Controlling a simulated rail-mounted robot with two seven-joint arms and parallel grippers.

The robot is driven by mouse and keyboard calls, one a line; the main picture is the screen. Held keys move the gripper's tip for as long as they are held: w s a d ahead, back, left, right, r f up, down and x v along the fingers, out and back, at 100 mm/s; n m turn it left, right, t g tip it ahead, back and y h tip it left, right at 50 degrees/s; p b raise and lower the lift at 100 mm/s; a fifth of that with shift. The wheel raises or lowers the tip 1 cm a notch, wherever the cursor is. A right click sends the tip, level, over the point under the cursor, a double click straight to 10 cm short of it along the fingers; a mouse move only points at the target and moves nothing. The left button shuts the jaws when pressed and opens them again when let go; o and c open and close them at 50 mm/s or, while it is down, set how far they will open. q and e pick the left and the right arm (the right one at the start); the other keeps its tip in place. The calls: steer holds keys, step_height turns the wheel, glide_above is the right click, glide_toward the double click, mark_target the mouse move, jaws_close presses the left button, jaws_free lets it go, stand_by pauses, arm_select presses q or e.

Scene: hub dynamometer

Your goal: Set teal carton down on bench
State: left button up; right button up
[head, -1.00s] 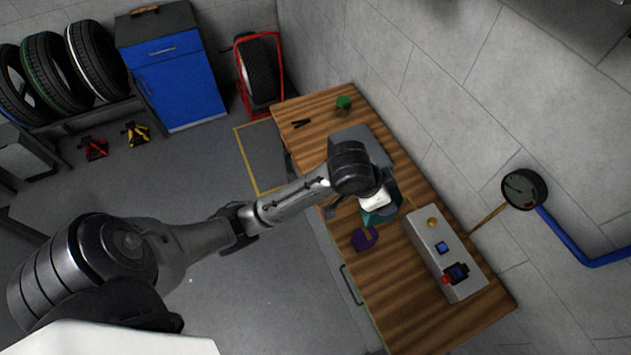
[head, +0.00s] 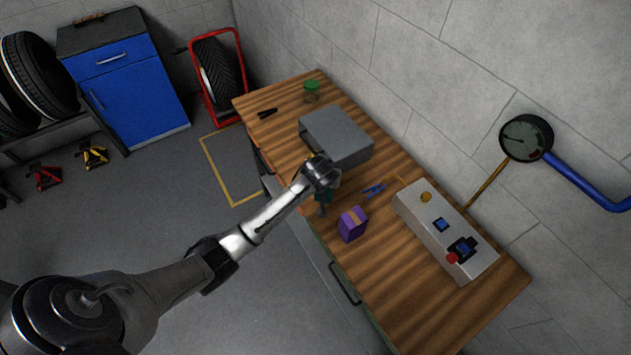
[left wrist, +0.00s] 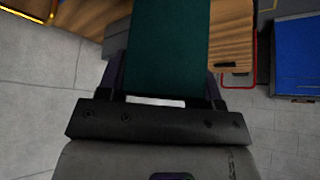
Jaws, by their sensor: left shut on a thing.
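The teal carton is held in my left gripper and fills the upper middle of the left wrist view (left wrist: 167,45). My left gripper (left wrist: 165,75) is shut on it, with one dark finger along each side. In the head view my left wrist hides most of the carton, and only a small teal part (head: 328,196) shows over the front side of the wooden bench (head: 385,250). I cannot tell whether the carton touches the bench top. My right gripper is in neither view.
A purple box (head: 352,224) stands close to the right of my left gripper, with blue pliers (head: 374,190) behind it. A grey case (head: 337,135) lies behind the gripper. A control box (head: 445,235) stands at right. A green jar (head: 312,91) is at the far end.

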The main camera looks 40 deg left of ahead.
mark_target(325, 192)
arm_select(q)
steer(key=shift+f, duration=3.8)
steer(key=o, duration=1)
steer(key=shift+f, duration=0.1)
steer(key=p+v, duration=0.1)
steer(key=v, duration=1.1)
steer(key=s+d+m+h, duration=0.1)
steer(key=s+d+m, duration=0.1)
steer(key=s, duration=0.8)
steer(key=s+d+f+m+g+h, duration=0.1)
steer(key=s+d+m, duration=0.2)
steer(key=s, duration=0.6)
steer(key=s+d+f+m+g+h, duration=0.1)
steer(key=s+d+m, duration=0.2)
steer(key=s+d, duration=0.3)
steer(key=s, duration=0.4)
steer(key=shift+s, duration=0.4)
steer(key=shift+d+f, duration=0.1)
